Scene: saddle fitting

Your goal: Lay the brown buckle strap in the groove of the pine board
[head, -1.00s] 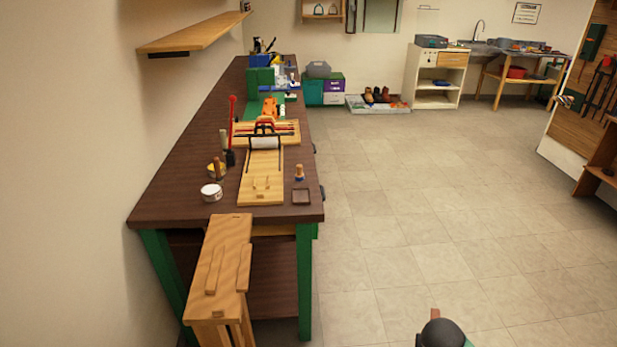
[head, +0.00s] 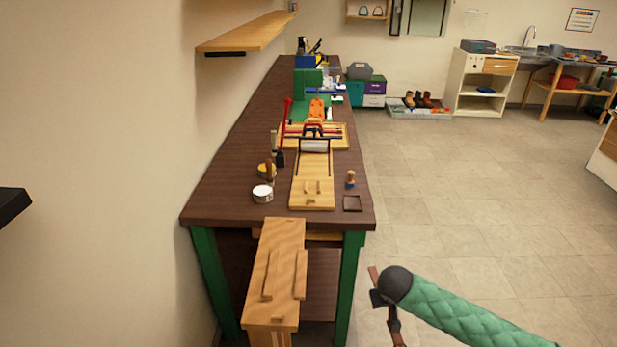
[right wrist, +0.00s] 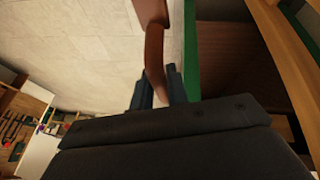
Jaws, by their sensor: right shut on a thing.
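My right gripper (head: 382,302) is shut on the brown buckle strap (head: 396,325), held in the air over the floor to the right of the workbench. In the right wrist view the strap (right wrist: 154,50) passes between the dark fingertips (right wrist: 155,88) and runs up out of the picture. A pale pine board (head: 316,195) lies on the near end of the bench, with small pegs on it and a white roller at its far end. I cannot make out its groove. The strap is well apart from this board. My left gripper is not in view.
The dark-topped workbench (head: 225,195) has green legs. A wooden stand with raised strips (head: 262,290) is at its near end. A white tin (head: 262,193), a small brown tray (head: 352,203) and a wooden-handled tool (head: 350,179) flank the board. The floor (head: 450,220) is clear on the right.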

